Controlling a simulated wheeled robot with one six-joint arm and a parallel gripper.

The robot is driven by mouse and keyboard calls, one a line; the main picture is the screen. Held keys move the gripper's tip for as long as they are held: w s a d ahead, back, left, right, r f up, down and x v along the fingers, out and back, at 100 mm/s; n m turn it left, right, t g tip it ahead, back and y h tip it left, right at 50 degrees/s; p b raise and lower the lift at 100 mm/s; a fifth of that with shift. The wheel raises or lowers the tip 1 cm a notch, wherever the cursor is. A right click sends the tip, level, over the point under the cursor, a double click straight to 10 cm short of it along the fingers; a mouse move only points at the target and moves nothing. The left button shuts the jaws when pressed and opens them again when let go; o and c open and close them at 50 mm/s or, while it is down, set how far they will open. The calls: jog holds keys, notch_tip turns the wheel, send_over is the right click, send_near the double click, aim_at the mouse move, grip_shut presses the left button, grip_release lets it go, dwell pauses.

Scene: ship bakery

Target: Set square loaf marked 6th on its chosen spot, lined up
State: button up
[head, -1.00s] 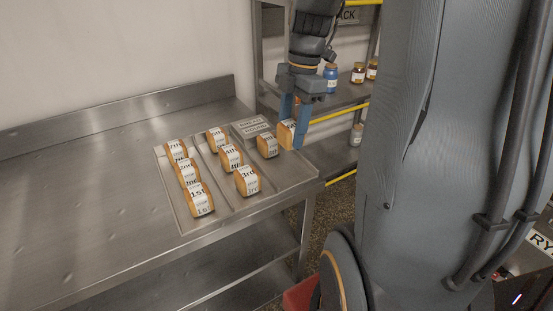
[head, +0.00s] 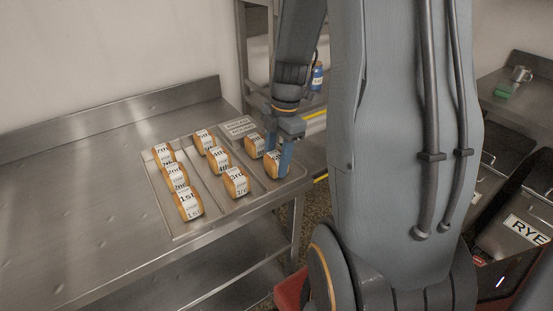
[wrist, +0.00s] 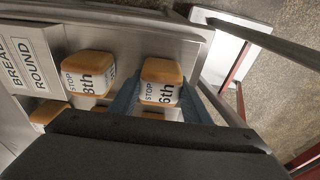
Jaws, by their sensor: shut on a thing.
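My gripper (head: 278,160) is shut on the square loaf marked 6th (wrist: 160,84), with a blue finger on each side of it. The loaf's label faces the wrist camera. In the head view the held loaf (head: 272,166) is over the right lane of the metal tray (head: 216,205), in front of the loaf marked 8th (head: 254,145). The 8th loaf also shows left of the held one in the wrist view (wrist: 88,74), with a gap between. I cannot tell whether the held loaf touches the tray. The finger partly hides it.
The tray's other lanes hold loaves marked 1st (head: 188,203), 3rd (head: 236,182) and 5th (head: 203,140), among several others. A "Bread round" sign (head: 238,126) is at the back. The steel counter (head: 90,190) is bare to the left.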

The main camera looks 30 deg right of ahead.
jog(key=shift+f, duration=0.15)
jog(key=o, duration=1)
jog(key=shift+o, duration=0.2)
notch_tip(320, 180, up, 12)
jog(key=d+b, duration=0.1)
jog(key=shift+d+b, duration=0.4)
